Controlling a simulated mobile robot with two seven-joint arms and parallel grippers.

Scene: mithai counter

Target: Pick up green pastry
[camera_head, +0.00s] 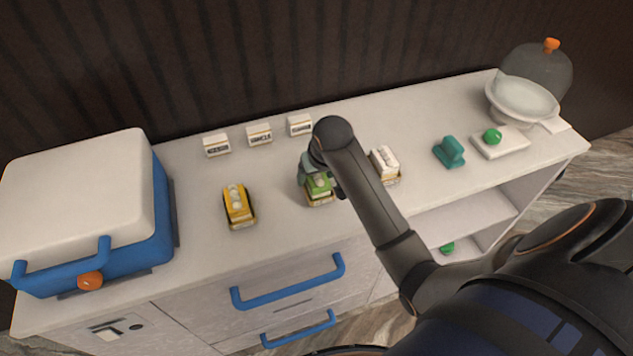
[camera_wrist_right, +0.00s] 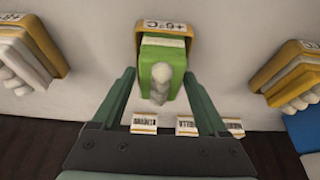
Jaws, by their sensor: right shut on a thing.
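The green pastry (camera_head: 317,186), a bright green block with pale white blobs on top, is in a small gold-edged tray (camera_head: 320,203) at the middle of the counter. In the right wrist view the pastry (camera_wrist_right: 160,70) lies between the two fingertips. My right gripper (camera_wrist_right: 158,73) is shut on the pastry, with one finger on each side. The tray's labelled end (camera_wrist_right: 165,26) shows beyond it. In the head view my right arm and hand partly hide the pastry. I cannot tell whether it is lifted off the tray. My left gripper is not in view.
A yellow pastry (camera_head: 237,203) stands to the left and a white one (camera_head: 384,162) to the right. Label blocks (camera_head: 259,134) line the back. A blue-and-white box (camera_head: 90,200) fills the left end. Teal tongs-like object (camera_head: 449,152), scale (camera_head: 500,141) and bowl (camera_head: 522,97) are right.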

